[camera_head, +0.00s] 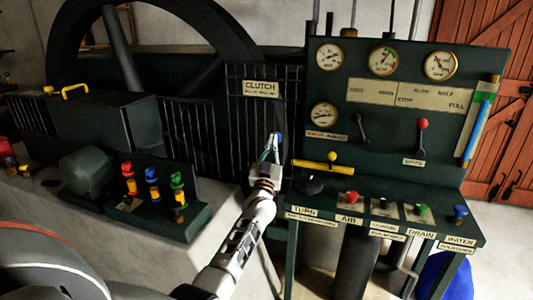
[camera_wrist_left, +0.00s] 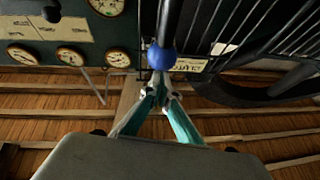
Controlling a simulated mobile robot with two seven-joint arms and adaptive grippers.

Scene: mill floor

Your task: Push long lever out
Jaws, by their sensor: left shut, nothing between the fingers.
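The long lever is a dark rod (camera_wrist_left: 165,22) with a blue ball knob (camera_wrist_left: 161,58), seen in the left wrist view in front of the cage bars. In the head view the blue knob (camera_head: 278,138) shows just below and right of the CLUTCH sign (camera_head: 261,88); most of the rod is hidden behind my arm. My left gripper (camera_head: 271,147) is shut and empty, its tips right at the knob. In the left wrist view the closed fingertips (camera_wrist_left: 160,82) are just below the knob; I cannot tell whether they touch it. My right gripper is not in view.
A green gauge panel (camera_head: 352,170) with smaller levers stands right of the knob, above a console (camera_head: 460,228) with coloured knobs. A yellow-handled bar (camera_head: 311,164) juts out close to my gripper. A barred guard (camera_head: 235,130) and large wheel (camera_head: 195,15) stand behind.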

